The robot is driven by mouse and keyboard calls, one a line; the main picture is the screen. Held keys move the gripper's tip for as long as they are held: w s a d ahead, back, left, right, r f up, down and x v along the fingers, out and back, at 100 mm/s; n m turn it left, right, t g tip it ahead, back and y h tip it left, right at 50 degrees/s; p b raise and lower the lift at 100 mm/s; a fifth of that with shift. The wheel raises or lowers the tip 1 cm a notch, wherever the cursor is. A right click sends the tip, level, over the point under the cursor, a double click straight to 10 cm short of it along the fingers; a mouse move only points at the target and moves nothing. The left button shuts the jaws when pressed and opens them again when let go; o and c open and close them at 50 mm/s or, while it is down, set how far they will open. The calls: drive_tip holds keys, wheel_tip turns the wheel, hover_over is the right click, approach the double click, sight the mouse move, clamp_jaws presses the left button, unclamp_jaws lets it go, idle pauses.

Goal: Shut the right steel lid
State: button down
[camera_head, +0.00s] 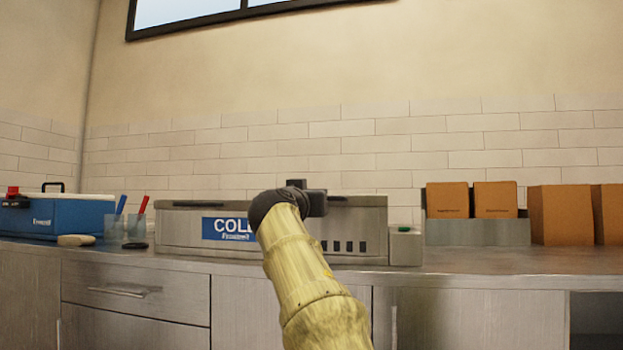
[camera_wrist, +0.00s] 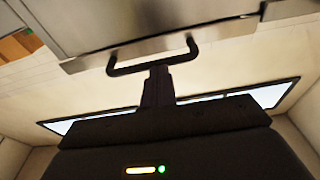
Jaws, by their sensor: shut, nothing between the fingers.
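The steel cold unit (camera_head: 178,229) with a blue COLD label stands on the counter in the head view. Its right lid lies low on top, its dark handle (camera_head: 352,200) showing beside my gripper. In the wrist view, which is upside down, the right steel lid (camera_wrist: 150,45) fills the top, with its dark bar handle (camera_wrist: 123,70) along the edge. My gripper (camera_wrist: 157,75) is shut and empty, its fingertips at the middle of that handle. I cannot tell whether they touch it, or whether the lid is fully down.
The left lid's dark handle (camera_head: 185,203) shows on the unit's left half. A blue cooler (camera_head: 62,216) and cups (camera_head: 136,228) with blue and red utensils stand at the left. Orange-brown boxes (camera_head: 560,214) and a grey bin (camera_head: 478,234) stand at the right. The front right counter is clear.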

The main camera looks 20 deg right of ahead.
drive_tip(key=f+b+v, duration=0.1)
drive_tip(key=b+v, duration=0.2)
drive_tip(key=v, duration=0.6)
drive_tip(key=shift+s+f+b, duration=0.2)
drive_tip(key=shift+b, duration=0.2)
drive_tip(key=shift+a, duration=0.2)
wheel_tip(320, 180, down, 21)
drive_tip(key=w+a+n+g+y+p, duration=0.1)
drive_tip(key=n+g+y+p, duration=0.55)
drive_tip(key=p, duration=0.75)
drive_tip(key=s+a+f+g+y+p, duration=0.1)
drive_tip(key=s+f+g+p, duration=0.1)
drive_tip(key=s+f+p, duration=0.2)
drive_tip(key=s+f+g+y+p, duration=0.1)
drive_tip(key=s+f+g+p, duration=0.2)
drive_tip(key=s, duration=0.8)
drive_tip(key=s+a+f+g+y+p, duration=0.1)
drive_tip(key=s+f+g+y+p, duration=0.1)
drive_tip(key=s+f+p, duration=0.4)
drive_tip(key=shift+s+a+f, duration=0.3)
drive_tip(key=shift+s+f, duration=0.1)
drive_tip(key=shift+s, duration=0.35)
